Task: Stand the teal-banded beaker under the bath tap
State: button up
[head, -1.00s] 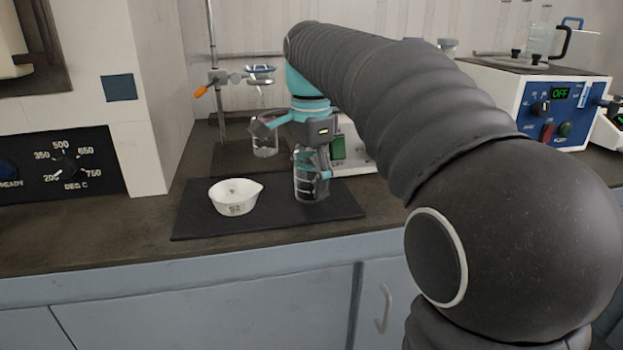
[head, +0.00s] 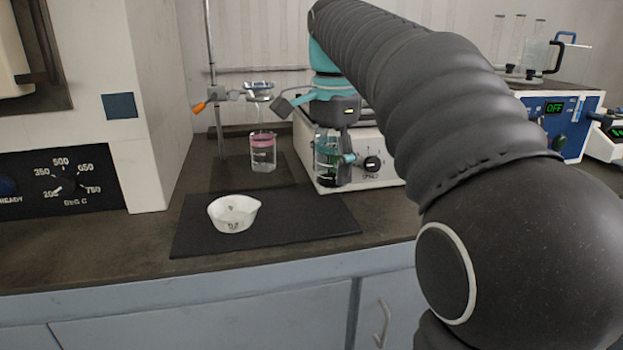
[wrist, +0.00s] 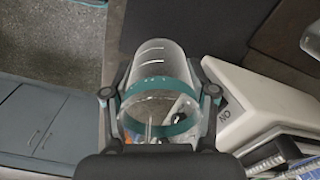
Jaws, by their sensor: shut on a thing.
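A white dish (head: 233,214) stands on the dark mat (head: 290,232), whose right part is free. A pink-banded beaker (head: 263,153) stands under a funnel (head: 258,90) on a stand. The white appliance (head: 385,165) with a knob is close behind the held beaker.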

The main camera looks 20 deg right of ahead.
jog(key=s+d+r, duration=0.3)
jog(key=d+r, duration=0.1)
jog(key=d, duration=0.2)
jog(key=shift+s+d+r+p, duration=0.3)
jog(key=shift+s, duration=0.1)
